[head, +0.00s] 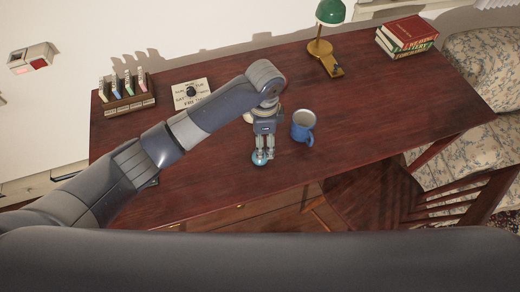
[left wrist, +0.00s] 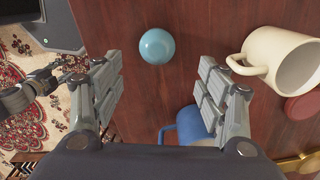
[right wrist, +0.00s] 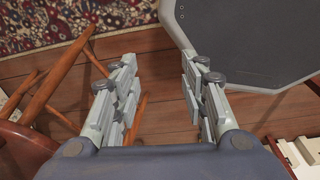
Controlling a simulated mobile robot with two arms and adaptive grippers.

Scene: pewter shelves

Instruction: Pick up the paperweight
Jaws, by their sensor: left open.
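The paperweight looks to be a small glossy blue ball (head: 258,160) near the front edge of the dark red desk (head: 210,150). It also shows in the left wrist view (left wrist: 157,46), upper middle. My left gripper (head: 264,153) is over the desk at the ball, its fingers partly covering it in the head view. In the left wrist view the left gripper (left wrist: 160,82) is open, with the ball in line with the gap, beyond the fingertips, and nothing held. My right gripper (right wrist: 160,68) is open and empty above the floor, outside the head view.
A blue mug (head: 303,127) stands close right of the left gripper. A cream mug (left wrist: 262,58) and red disc (left wrist: 303,106) are nearby. A chair (head: 400,200) stands front right.

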